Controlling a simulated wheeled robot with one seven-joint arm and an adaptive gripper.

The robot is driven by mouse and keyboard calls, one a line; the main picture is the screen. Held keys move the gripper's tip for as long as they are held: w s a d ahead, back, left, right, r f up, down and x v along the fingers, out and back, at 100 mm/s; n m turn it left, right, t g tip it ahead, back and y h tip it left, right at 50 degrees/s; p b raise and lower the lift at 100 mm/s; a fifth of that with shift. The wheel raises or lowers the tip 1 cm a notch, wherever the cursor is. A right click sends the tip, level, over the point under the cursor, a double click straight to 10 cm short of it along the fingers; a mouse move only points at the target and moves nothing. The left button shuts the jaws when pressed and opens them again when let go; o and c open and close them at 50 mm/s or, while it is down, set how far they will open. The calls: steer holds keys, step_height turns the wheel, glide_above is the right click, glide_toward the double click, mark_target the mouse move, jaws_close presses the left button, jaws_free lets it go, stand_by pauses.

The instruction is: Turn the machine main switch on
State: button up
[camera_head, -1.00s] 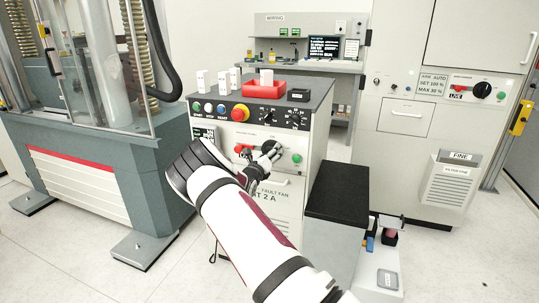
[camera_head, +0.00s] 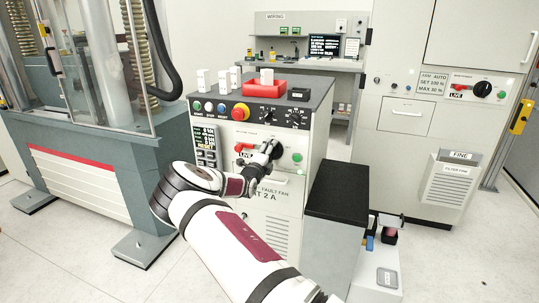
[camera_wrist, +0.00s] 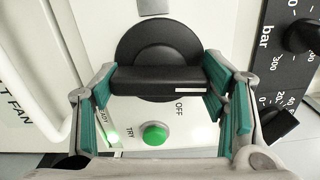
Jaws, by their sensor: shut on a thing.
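The main switch is a black rotary knob (camera_wrist: 158,48) with a raised bar handle across it, on the console's white front panel. A white mark lies at the right end of the handle in the wrist view, near the word OFF. My gripper (camera_wrist: 160,82) is shut on the handle, with one teal-padded finger at each end. In the head view my gripper (camera_head: 266,152) is at the console (camera_head: 285,200) front and hides most of the knob. A red LIVE part (camera_head: 243,149) shows just left of it.
A green button (camera_wrist: 154,134) marked TRY and a lit green lamp (camera_wrist: 112,135) sit close to the switch. A red emergency button (camera_head: 239,112) is above it. A black-topped block (camera_head: 337,190) stands right of the console. A similar panel knob (camera_head: 482,89) is on the right cabinet.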

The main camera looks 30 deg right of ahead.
steer(key=shift+n, duration=0.6)
steer(key=o, duration=1.2)
steer(key=shift+c, duration=0.2)
steer(key=v, duration=1.2)
